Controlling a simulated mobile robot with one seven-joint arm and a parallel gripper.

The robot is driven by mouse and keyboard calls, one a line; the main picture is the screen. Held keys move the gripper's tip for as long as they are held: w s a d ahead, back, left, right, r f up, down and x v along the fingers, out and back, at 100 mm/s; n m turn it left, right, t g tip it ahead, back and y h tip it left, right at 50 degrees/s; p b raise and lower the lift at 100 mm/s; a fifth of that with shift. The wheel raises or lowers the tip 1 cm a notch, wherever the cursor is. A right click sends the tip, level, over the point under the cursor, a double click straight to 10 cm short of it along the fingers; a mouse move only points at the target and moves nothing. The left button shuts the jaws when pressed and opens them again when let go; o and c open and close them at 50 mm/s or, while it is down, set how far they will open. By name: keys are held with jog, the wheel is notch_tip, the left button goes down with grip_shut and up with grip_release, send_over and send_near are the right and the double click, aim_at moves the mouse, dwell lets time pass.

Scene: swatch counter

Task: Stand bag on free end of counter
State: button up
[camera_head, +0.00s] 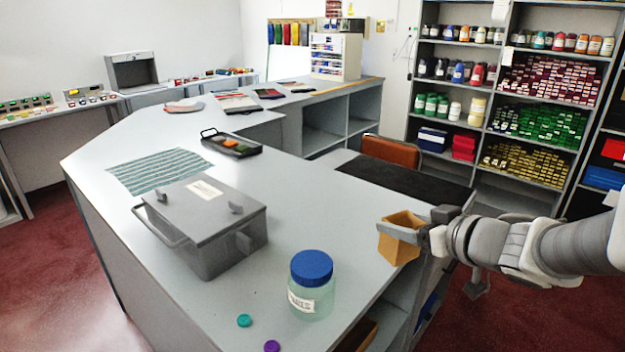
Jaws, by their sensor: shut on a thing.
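The bag (395,247) is a small tan-brown bag with an open top, in the right half of the head view. My gripper (418,231) comes in from the right and is shut on the bag's right side. The bag hangs roughly upright, tilted a little, at the counter's right edge. I cannot tell whether its base is over the top or beyond the edge. The counter (315,218) is long and pale grey, with a bare patch between the grey box and the bag.
A grey lidded box (210,230), a blue-lidded jar (312,290), a teal cap (244,320) and a purple cap (271,346) occupy the near counter. A striped cloth (160,170) and black tray (232,145) lie farther back. A dark mat (405,182) lies behind the bag.

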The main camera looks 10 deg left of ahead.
jog(key=shift+w+a+f+b, duration=1.15)
jog(key=shift+w+f, duration=0.3)
jog(key=shift+f, duration=0.35)
jog(key=shift+w+a+f+b, duration=1.15)
jog(key=shift+w+f, duration=0.25)
jog(key=shift+f, duration=0.35)
jog(key=shift+w+a+f+b, duration=1.15)
jog(key=shift+w+f, duration=0.3)
jog(key=shift+f, duration=0.35)
jog(key=shift+f, duration=0.15)
jog(key=shift+f, duration=0.15)
jog(key=o, duration=1.4)
jog(key=shift+c, duration=0.2)
jog(key=shift+r, duration=0.2)
